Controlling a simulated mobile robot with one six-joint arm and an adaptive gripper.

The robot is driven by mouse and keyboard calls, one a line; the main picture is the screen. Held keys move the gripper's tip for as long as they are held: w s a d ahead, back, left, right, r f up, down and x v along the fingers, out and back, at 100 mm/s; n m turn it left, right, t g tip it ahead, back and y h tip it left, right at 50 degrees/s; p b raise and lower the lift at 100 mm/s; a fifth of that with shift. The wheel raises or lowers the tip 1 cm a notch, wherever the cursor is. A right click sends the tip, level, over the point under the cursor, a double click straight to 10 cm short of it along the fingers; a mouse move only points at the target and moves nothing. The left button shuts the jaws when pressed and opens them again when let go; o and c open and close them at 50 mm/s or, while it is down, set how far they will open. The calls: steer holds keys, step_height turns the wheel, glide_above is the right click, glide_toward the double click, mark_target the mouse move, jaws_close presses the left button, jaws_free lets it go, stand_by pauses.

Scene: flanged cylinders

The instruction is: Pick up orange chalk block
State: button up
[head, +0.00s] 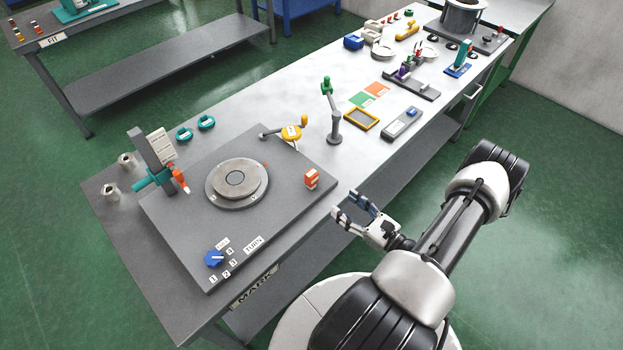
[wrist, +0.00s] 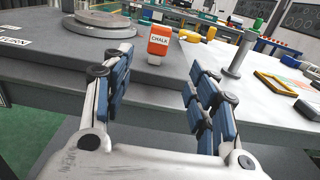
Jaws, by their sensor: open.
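My gripper (head: 355,212) is open and empty, off the front edge of the bench and to the right of the block. In the wrist view its blue-padded fingers (wrist: 160,84) are spread apart, with nothing between them. The block is apart from both fingers.
A teal and grey marker stand (head: 155,165) is at the plate's far left. A yellow-framed tray (head: 361,119) lies to the right. The plate around the block is clear.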

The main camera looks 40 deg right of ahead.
mark_target(315, 181)
steer(key=w, duration=0.5)
steer(key=w+a, duration=0.1)
steer(key=w, duration=0.3)
steer(key=w+b, duration=0.1)
steer(key=w, duration=0.4)
steer(key=shift+w+a, duration=0.2)
steer(key=shift+w, duration=0.15)
steer(key=shift+c, duration=0.2)
steer(key=c, duration=1.1)
steer(key=shift+r, duration=0.15)
steer(key=shift+c, duration=0.2)
step_height(315, 181, up, 20)
steer(key=p, duration=0.4)
